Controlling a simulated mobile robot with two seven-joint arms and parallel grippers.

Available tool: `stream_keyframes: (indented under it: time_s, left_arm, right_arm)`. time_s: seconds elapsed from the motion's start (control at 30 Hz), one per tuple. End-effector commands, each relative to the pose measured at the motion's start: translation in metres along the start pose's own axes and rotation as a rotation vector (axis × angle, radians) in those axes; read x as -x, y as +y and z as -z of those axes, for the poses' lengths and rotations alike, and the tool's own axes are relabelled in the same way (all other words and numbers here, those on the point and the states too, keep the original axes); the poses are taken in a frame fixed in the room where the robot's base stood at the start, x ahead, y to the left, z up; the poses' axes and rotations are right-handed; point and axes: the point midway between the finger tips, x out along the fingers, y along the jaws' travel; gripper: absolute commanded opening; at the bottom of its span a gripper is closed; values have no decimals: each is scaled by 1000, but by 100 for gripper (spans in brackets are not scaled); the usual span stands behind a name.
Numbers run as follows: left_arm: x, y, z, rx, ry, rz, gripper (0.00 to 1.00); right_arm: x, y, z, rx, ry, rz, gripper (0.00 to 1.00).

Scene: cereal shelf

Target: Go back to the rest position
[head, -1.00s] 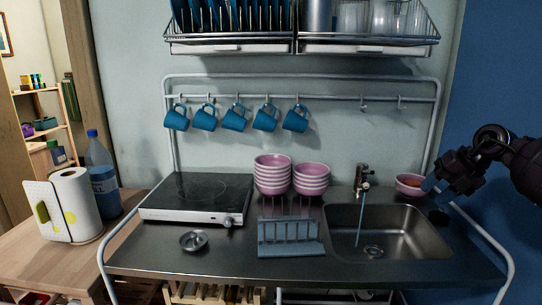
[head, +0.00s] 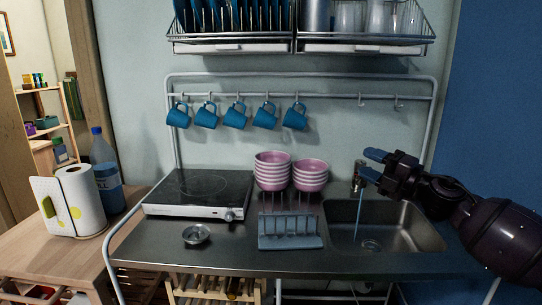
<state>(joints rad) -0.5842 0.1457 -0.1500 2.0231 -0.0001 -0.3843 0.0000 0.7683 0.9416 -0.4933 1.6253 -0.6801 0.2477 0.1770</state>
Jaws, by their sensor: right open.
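My right gripper (head: 371,164) is open and empty, with its two blue fingertips apart and pointing left. It is raised above the back of the sink (head: 432,235), in front of the faucet (head: 357,182), and covers part of it in the picture. My right arm comes in from the right edge. My left gripper is not in view.
Two stacks of pink bowls (head: 271,171) stand at the counter's back, beside the hob (head: 197,190). A blue dish rack (head: 290,232) and a small metal dish (head: 196,235) are in front. Blue mugs (head: 236,118) hang from a rail. The left counter holds a paper roll (head: 83,200).

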Motion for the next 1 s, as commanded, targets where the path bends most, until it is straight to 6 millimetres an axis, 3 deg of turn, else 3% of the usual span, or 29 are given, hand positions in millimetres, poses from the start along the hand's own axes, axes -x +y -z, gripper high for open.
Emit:
stream_keyframes:
  time_s: [0.03, 0.17, 0.37, 0.7, 1.0]
  left_arm:
    - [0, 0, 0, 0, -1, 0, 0]
    - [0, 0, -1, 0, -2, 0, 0]
    - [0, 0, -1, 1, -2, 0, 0]
    - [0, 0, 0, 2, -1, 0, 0]
    - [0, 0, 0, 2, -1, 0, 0]
  right_arm:
    - [5, -19, 11, -95, -48, -32, 46]
    - [22, -61, 29, -311, -181, -77, 46]
    - [63, -132, 59, -629, -382, -76, 46]
    - [158, -241, 131, -1112, -689, -15, 46]
    - [255, -304, 208, -1430, -925, -13, 46]
